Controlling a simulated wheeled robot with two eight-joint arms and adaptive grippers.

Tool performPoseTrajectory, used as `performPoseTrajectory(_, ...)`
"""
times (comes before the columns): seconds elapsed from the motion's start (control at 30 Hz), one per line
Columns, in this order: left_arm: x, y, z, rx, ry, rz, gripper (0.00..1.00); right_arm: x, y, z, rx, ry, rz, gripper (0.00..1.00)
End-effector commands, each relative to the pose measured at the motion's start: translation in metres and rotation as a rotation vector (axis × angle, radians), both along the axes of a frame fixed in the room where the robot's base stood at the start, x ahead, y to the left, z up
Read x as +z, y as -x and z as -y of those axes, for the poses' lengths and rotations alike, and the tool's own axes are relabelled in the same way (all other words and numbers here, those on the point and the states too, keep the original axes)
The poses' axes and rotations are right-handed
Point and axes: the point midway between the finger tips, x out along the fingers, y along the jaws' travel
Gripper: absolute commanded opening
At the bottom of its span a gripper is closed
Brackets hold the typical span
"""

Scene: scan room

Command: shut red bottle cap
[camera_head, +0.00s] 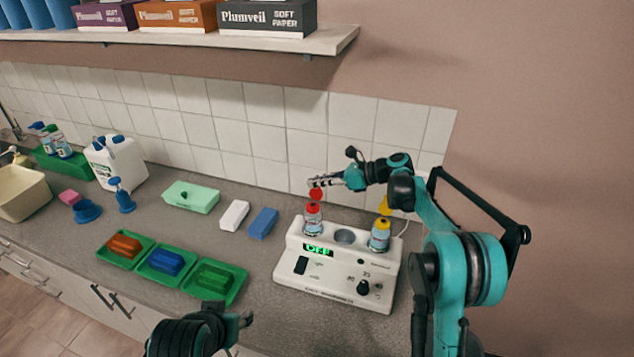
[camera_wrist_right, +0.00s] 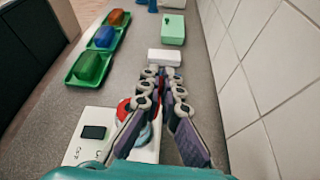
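The red bottle (camera_head: 313,218) stands upright in the left part of a white device (camera_head: 335,285). Its red cap (camera_head: 316,194) is flipped up above the bottle, open. My right gripper (camera_head: 313,183) is just above and beside the raised cap; whether they touch I cannot tell. In the right wrist view its fingers (camera_wrist_right: 164,76) are close together with nothing between them. There, red and pale round parts (camera_wrist_right: 127,108) show partly hidden behind the left finger. My left gripper (camera_head: 246,320) is low in the head view, away from the bottle; its finger opening is unclear.
A yellow-capped bottle (camera_head: 380,236) stands in the device's right side, its cap (camera_head: 385,206) also up. White (camera_head: 234,215) and blue (camera_head: 263,222) blocks, a mint box (camera_head: 190,197) and green trays (camera_head: 225,268) lie left. The tiled wall (camera_head: 300,140) is close behind.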

Motion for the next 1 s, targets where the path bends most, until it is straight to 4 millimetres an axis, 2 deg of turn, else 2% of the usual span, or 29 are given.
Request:
performPoseTrajectory(0.27, -0.003, 0.000, 0.000, 0.000, 0.000, 0.000, 0.43, 0.001, 0.010, -0.003, 0.001, 0.045, 0.135, 0.00)
performPoseTrajectory(0.67, -0.015, 0.000, 0.000, 0.000, 0.000, 0.000, 0.43, -0.002, 0.033, -0.011, 0.001, 0.158, 0.485, 0.00)
performPoseTrajectory(1.0, -0.033, 0.000, 0.000, 0.000, 0.000, 0.000, 0.43, -0.011, 0.050, -0.016, 0.000, 0.258, 0.793, 0.00)
